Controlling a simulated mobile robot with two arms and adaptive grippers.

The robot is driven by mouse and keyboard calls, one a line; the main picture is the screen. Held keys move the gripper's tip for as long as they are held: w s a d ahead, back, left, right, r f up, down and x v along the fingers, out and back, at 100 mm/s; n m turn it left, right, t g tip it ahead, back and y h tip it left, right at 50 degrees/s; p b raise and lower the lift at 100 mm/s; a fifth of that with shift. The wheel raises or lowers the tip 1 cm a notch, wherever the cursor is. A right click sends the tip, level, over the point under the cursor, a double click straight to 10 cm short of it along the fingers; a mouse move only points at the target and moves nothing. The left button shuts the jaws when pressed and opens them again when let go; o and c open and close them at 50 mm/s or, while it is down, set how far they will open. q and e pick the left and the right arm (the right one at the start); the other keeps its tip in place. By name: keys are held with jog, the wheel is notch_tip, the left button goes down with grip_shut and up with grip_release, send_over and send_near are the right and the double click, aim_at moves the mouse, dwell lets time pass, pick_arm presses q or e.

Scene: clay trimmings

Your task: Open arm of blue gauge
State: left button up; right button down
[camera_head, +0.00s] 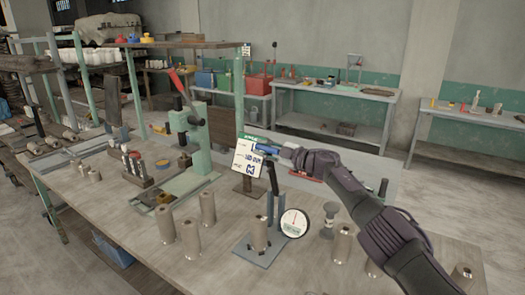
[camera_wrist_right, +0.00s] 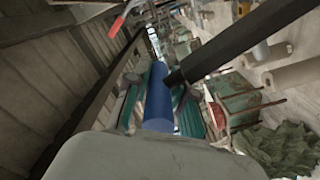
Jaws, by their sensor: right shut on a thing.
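The blue gauge stands on the table with a blue-grey base plate (camera_head: 262,252), short blue uprights (camera_head: 276,207) and a round white dial (camera_head: 294,222). A grey-brown cylinder (camera_head: 259,233) stands on its plate. The gauge's dark arm (camera_head: 273,180) rises steeply from the uprights to a blue handle (camera_head: 266,149). My right gripper (camera_head: 280,152) is shut on this handle, above the gauge. In the right wrist view the blue handle (camera_wrist_right: 157,98) lies ahead of the gripper, with the dark arm (camera_wrist_right: 235,45) running off to the upper right. My left gripper is not in view.
Several loose cylinders (camera_head: 190,238) stand left of the gauge, others (camera_head: 343,243) to its right under my right arm. A green press with a red lever (camera_head: 180,86) stands behind left. A sign (camera_head: 247,160) stands just behind the handle.

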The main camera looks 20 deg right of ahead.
jog(key=c, duration=1.1)
grip_release()
jog(key=shift+d+f, duration=0.1)
jog(key=shift+o, duration=0.2)
jog(key=v, duration=1.2)
